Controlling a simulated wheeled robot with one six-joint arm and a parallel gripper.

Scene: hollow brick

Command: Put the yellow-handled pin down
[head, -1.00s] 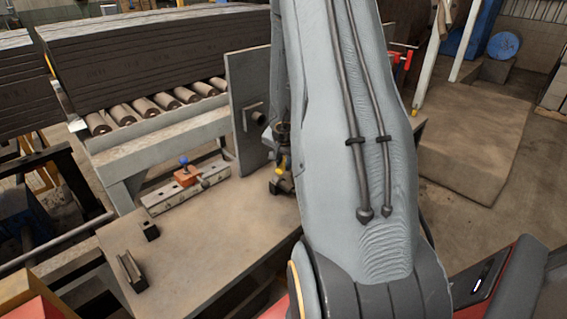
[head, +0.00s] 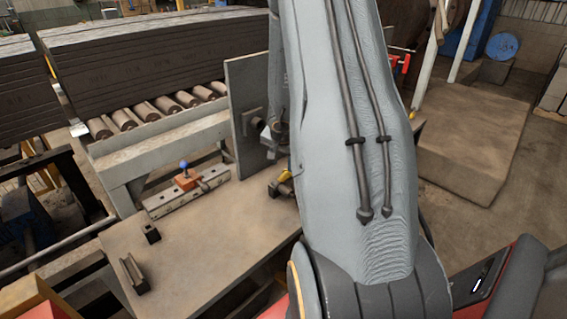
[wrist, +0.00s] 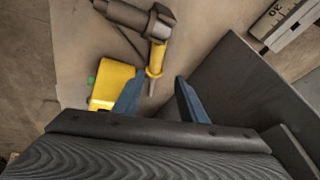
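The yellow-handled pin (wrist: 156,60) shows in the wrist view as a yellow grip with a thin grey tip, below a dark metal cylinder with a flange (wrist: 160,22). Whether the pin touches that part I cannot tell. My gripper (wrist: 159,78) has its two blue fingers spread, one on each side of the pin's tip, with gaps to both. A yellow block with a green spot (wrist: 104,86) is partly behind the left finger. In the head view, my gripper (head: 276,134) is above the bench, and a yellow piece (head: 285,176) shows below it, partly hidden by my arm.
An upright grey plate (head: 246,95) stands close to my gripper; it is at right in the wrist view (wrist: 250,80). A scaled bar (head: 160,206) with an orange block and blue knob lies on the bench (head: 200,255). Two small dark blocks lie at front left.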

